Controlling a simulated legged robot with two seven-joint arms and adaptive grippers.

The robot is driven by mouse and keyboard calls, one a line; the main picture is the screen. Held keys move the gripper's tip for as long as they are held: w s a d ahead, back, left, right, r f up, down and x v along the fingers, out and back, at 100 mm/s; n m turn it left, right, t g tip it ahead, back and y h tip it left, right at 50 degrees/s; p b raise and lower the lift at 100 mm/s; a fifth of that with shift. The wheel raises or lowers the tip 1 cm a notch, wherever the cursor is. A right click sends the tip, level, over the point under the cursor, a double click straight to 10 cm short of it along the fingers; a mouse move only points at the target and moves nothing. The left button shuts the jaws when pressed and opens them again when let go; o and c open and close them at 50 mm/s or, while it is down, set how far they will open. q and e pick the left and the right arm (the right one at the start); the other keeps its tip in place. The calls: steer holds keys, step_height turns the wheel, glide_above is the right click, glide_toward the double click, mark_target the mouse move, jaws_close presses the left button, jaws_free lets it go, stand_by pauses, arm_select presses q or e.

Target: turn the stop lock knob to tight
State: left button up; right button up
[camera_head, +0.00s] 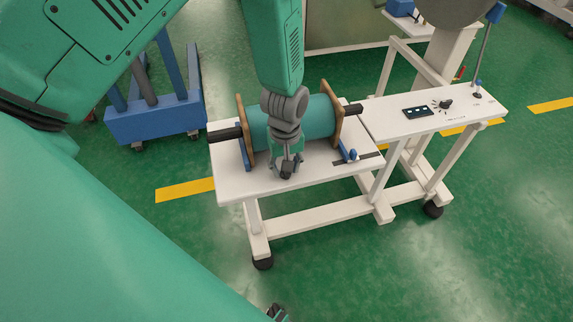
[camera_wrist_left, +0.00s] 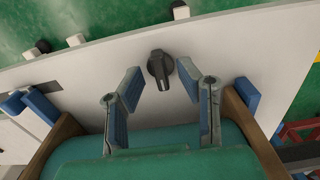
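The stop lock knob appears to be the dark knob (camera_wrist_left: 160,67) on the pale table top, its handle running roughly up and down in the left wrist view. My left gripper (camera_wrist_left: 158,80) is open, with one blue-padded finger on each side of the knob and a gap on both sides. In the head view the left gripper (camera_head: 287,163) points down at the near edge of the table, in front of the teal roll, and largely hides the knob there. Any tight marking cannot be read.
The teal roll (camera_head: 320,119) lies between wooden end discs close behind the left gripper. Blue brackets (camera_head: 348,153) stand beside it. A side panel (camera_head: 385,107) carries another black knob (camera_head: 445,104) and a button box (camera_head: 418,112). A blue cart (camera_head: 160,118) stands left.

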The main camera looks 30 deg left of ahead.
arm_select(q)
step_height(320, 180, up, 11)
steer(key=shift+r, duration=0.2)
steer(key=shift+w, duration=0.15)
arm_select(e)
steer(key=shift+w, duration=0.15)
arm_select(q)
steer(key=shift+f, duration=0.1)
